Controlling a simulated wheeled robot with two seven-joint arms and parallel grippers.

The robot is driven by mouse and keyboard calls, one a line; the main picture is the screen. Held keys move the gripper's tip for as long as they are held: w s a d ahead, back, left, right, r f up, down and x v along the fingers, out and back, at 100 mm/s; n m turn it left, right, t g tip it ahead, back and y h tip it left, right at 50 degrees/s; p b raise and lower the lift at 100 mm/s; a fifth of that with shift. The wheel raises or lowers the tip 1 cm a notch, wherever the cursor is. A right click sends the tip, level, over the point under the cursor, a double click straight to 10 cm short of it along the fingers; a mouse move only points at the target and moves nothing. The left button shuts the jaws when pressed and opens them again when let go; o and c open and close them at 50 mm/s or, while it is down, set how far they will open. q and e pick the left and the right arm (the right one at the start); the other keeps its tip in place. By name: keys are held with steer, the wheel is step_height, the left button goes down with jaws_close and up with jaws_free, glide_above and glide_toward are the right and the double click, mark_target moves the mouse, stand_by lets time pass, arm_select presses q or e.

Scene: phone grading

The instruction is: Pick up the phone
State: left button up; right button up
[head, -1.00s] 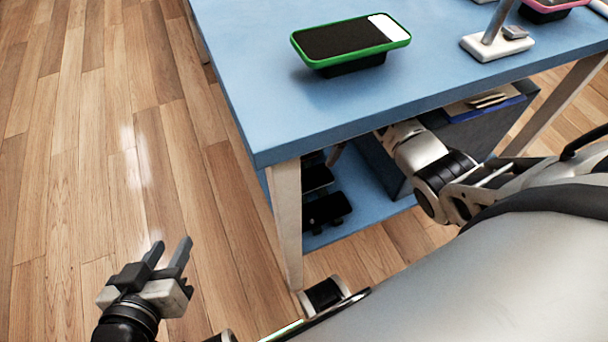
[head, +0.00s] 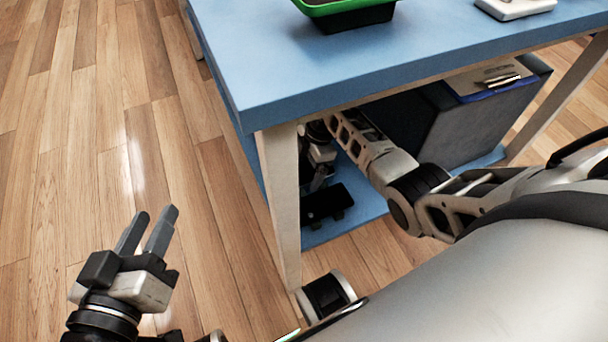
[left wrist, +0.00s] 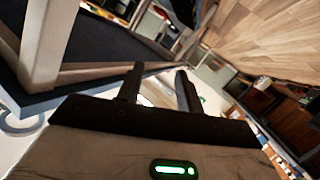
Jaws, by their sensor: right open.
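A dark, flat, phone-like object (head: 328,202) sits on the blue lower shelf under the table. My right arm reaches under the table, and my right gripper (head: 319,180) is open above that dark object, partly hidden by shadow and the table leg. Whether it touches the object I cannot tell. My left gripper (head: 150,226) is open and empty over the floor at left; its parted fingers also show in the left wrist view (left wrist: 160,85).
The blue table's (head: 262,85) front edge and pale leg (head: 278,205) stand close to my right arm. A dark box (head: 455,130) with papers on top is right of that arm. A white stand base (head: 515,7) is on the tabletop. The floor at left is clear.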

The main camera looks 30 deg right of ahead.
steer(key=shift+c, duration=0.3)
steer(key=c, duration=1.1)
